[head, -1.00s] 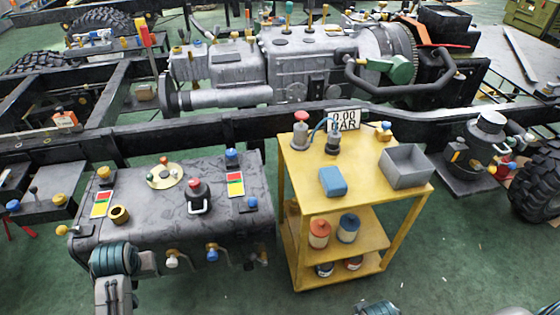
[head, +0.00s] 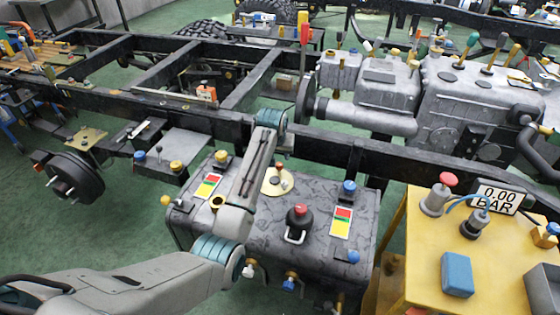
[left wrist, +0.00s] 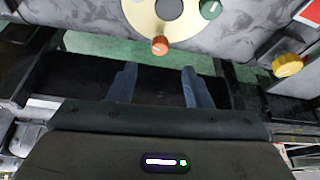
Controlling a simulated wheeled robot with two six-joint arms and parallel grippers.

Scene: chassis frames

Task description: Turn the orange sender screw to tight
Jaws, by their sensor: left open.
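The orange sender screw (head: 278,165) is a small round knob on the far rim of a cream disc (head: 268,190) on top of the dark tank (head: 335,262). In the left wrist view the orange screw (left wrist: 160,45) sits at the disc's lower edge, ahead of the fingers. A green knob (left wrist: 210,8) is on the same disc. My left gripper (left wrist: 157,82) is open and empty, with the screw beyond its fingertips and roughly in line with the gap. In the head view my left arm reaches over the tank and partly hides the disc. My right gripper is out of view.
A black device with a red top (head: 300,215) stands right of the disc. Red, yellow and green labels (head: 342,222) and blue knobs (head: 349,187) are nearby. A dark frame rail (head: 330,147) runs behind the tank. A yellow cart (head: 415,250) stands to the right.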

